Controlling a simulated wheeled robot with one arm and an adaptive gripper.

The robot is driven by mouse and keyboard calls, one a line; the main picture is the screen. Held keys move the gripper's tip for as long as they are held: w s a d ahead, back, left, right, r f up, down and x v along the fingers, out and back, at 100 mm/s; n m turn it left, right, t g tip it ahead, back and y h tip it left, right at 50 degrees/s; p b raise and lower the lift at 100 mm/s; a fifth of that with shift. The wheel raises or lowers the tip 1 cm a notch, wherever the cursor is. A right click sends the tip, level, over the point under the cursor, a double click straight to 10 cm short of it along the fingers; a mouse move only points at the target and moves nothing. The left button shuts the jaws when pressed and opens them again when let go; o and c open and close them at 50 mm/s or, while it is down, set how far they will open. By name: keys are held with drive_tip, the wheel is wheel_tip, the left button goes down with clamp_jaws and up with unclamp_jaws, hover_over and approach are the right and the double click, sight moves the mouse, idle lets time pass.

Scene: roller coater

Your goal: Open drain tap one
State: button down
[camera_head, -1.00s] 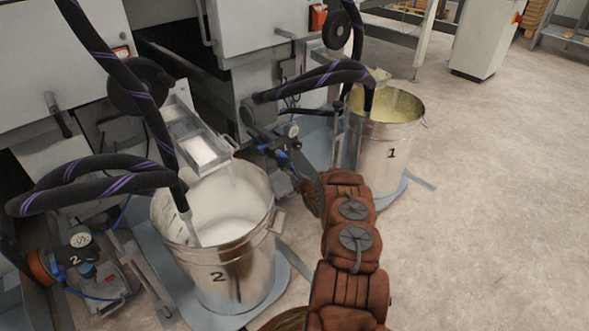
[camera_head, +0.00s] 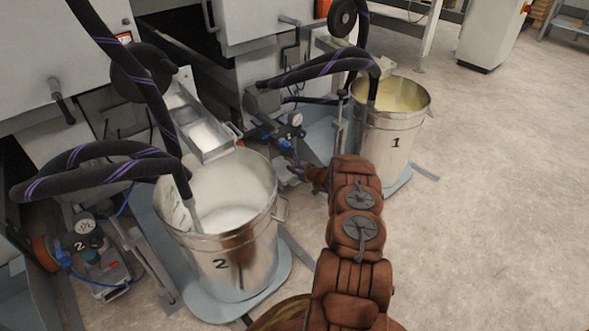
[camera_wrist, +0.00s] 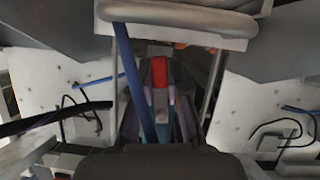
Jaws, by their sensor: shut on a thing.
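Bucket 1 (camera_head: 390,150), a steel pail with pale yellow contents, stands at the right of the machine in the head view. My arm reaches toward the unit with a dial gauge (camera_head: 294,121) left of this bucket. My gripper (camera_wrist: 162,98) is among that equipment; in the head view its fingers are small and partly hidden by my arm. In the wrist view a narrow red handle (camera_wrist: 160,72) lies between the fingertips, and the gripper is shut on it. I take it for drain tap one's handle. The tap's body and angle are not clear.
Bucket 2 (camera_head: 226,262) with white contents stands left of my arm. Thick black hoses with purple stripes (camera_head: 310,72) hang into both buckets. A blue hose (camera_wrist: 132,85) crosses close to the gripper. Open floor (camera_head: 490,190) lies to the right.

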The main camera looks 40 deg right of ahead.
drive_tip(key=shift+a+m+y+b, duration=0.3)
drive_tip(key=shift+m+y, duration=0.2)
drive_tip(key=shift+a+f, duration=0.1)
idle(0.3)
drive_tip(key=c, duration=1.1)
unclamp_jaws()
drive_tip(key=shift+c, duration=0.2)
drive_tip(key=shift+s+r, duration=0.25)
drive_tip(key=shift+s, duration=0.15)
drive_tip(key=v, duration=1.1)
drive_tip(key=shift+r, duration=0.15)
